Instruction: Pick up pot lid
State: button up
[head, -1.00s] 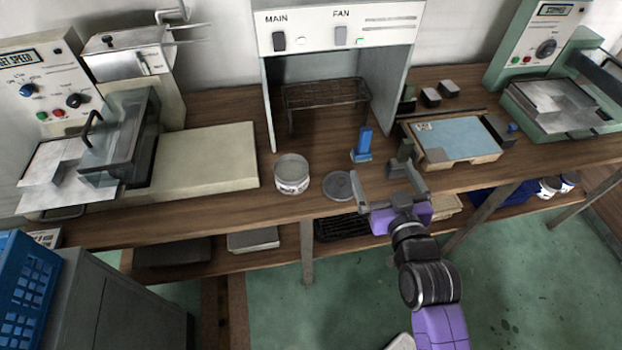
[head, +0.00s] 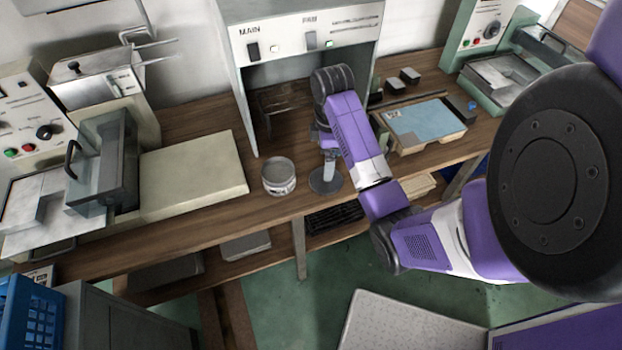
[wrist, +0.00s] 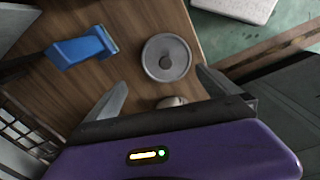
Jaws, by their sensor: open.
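The pot lid is a grey round disc (head: 319,184) lying flat on the wooden bench, partly hidden by my gripper in the head view. In the wrist view the whole lid (wrist: 152,66) shows, with a raised rim and a small knob at its middle. My gripper (head: 329,172) points down over the lid in the head view. In the wrist view my gripper (wrist: 161,77) is open and empty, its fingers spread wide, with the lid beyond and between the tips. Whether they touch the lid or bench cannot be told.
A pale round pot (head: 279,180) stands just left of the lid. A blue tool (wrist: 80,51) lies left of the lid in the wrist view. A cream slab (head: 190,175) lies further left, and a blue-topped tray (head: 425,121) lies to the right. The bench's front edge is close.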

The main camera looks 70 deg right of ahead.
aim_at(317, 184)
jog(key=shift+s+a+n, duration=0.3)
jog(key=shift+s+a, duration=0.1)
jog(key=shift+a, duration=0.1)
jog(key=shift+f, duration=0.15)
notch_tip(317, 184, down, 3)
jog(key=b, duration=0.3)
jog(key=shift+w, duration=0.1)
jog(key=shift+w+f, duration=0.1)
jog(key=shift+f, duration=2.15)
jog(key=c, duration=0.9)
jog(key=shift+c, duration=0.3)
jog(key=shift+r, duration=0.15)
